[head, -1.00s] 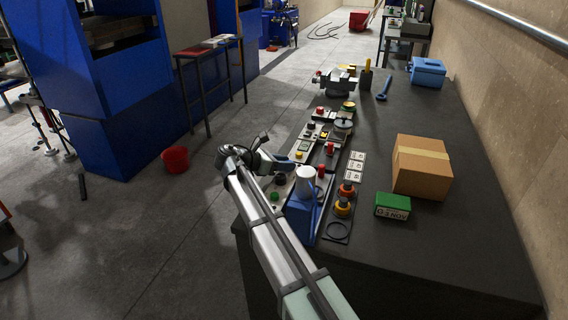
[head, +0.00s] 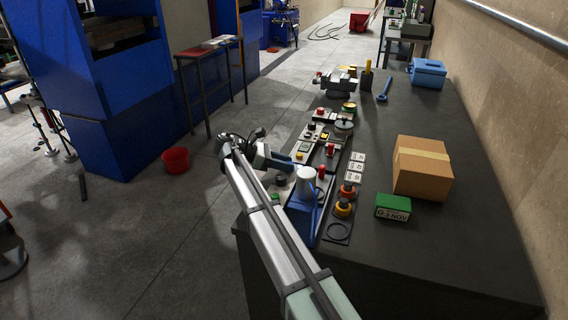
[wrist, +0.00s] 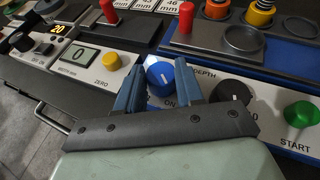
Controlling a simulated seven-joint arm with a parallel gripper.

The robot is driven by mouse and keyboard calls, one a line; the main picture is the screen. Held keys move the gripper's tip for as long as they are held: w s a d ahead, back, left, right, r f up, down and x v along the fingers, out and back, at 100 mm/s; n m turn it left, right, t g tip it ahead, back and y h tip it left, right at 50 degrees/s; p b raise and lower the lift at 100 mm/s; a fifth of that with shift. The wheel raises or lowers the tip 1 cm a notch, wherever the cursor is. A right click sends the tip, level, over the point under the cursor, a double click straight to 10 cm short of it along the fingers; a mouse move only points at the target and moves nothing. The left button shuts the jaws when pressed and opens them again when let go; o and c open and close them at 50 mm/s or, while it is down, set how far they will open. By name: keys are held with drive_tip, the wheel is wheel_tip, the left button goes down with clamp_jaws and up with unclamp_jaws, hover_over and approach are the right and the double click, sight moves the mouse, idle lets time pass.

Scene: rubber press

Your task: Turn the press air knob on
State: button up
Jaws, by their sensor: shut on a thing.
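A round blue knob (wrist: 160,77) with a white pointer line is on the press panel in the wrist view. The pointer tilts up and slightly left. The label ON is partly visible below the knob. My gripper (wrist: 157,90) has one blue finger on each side of the knob and is shut on it. The knob's lower edge is partly hidden by the gripper. In the head view my gripper (head: 290,160) is low over the left edge of the panel, and it hides the knob there.
A black DEPTH dial (wrist: 232,95) and a green START button (wrist: 302,114) are right of my gripper. A yellow ZERO button (wrist: 110,61) and a display (wrist: 78,57) are left. A white cylinder (head: 306,180) stands nearby. A cardboard box (head: 421,168) is farther right.

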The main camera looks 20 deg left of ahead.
drive_tip(key=o, duration=0.8)
drive_tip(key=shift+c, duration=0.2)
drive_tip(key=shift+a, duration=0.15)
drive_tip(key=shift+v, duration=3.65)
drive_tip(key=shift+o, duration=0.2)
drive_tip(key=shift+r, duration=0.1)
